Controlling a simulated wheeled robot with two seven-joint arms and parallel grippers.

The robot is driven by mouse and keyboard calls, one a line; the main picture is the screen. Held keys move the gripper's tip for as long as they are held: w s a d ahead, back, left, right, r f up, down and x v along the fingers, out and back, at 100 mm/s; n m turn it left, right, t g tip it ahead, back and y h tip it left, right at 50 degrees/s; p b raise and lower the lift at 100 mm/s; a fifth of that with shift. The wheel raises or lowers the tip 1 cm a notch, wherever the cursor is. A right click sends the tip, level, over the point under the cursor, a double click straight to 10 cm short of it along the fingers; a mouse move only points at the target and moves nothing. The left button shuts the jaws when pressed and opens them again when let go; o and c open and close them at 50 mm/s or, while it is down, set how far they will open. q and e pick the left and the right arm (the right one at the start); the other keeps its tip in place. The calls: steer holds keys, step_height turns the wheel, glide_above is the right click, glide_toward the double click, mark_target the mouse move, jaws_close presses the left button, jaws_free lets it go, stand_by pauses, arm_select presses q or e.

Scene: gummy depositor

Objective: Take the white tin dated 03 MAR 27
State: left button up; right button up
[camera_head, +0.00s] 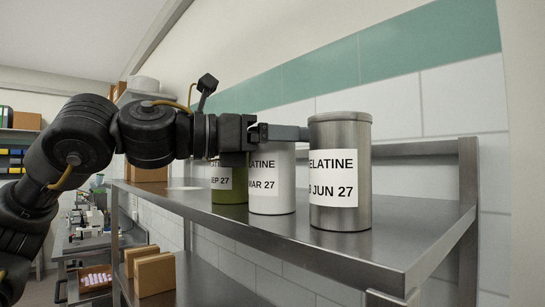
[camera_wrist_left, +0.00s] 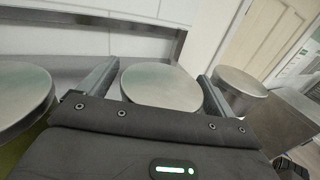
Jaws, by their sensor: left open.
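A white tin (camera_head: 272,179) labelled "…ATINE … MAR 27" stands in the middle of three tins on the steel shelf; its day number and top are hidden behind my arm. In the left wrist view its round metal lid (camera_wrist_left: 161,86) lies between the two fingers. My left gripper (camera_head: 285,132) is open at the height of the tin's top, with one finger on each side of the lid; contact cannot be told. It also shows in the left wrist view (camera_wrist_left: 158,76). My right gripper is not in view.
A green tin (camera_head: 230,190) marked "SEP 27" stands left of the white tin, close by. A steel tin (camera_head: 340,172) marked "JUN 27" stands close on its right. The shelf (camera_head: 425,225) is clear to the right and has a raised rail behind.

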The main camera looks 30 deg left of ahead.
arm_select(q)
steer(key=shift+w+d, duration=0.2)
steer(key=shift+s+a, duration=0.15)
steer(key=shift+s, duration=0.05)
steer(key=shift+c, duration=0.7)
steer(key=shift+w, duration=0.1)
steer(key=c, duration=1.3)
steer(key=shift+r, duration=0.15)
step_height(320, 180, up, 18)
steer(key=shift+f+p, duration=0.1)
steer(key=shift+p, duration=0.25)
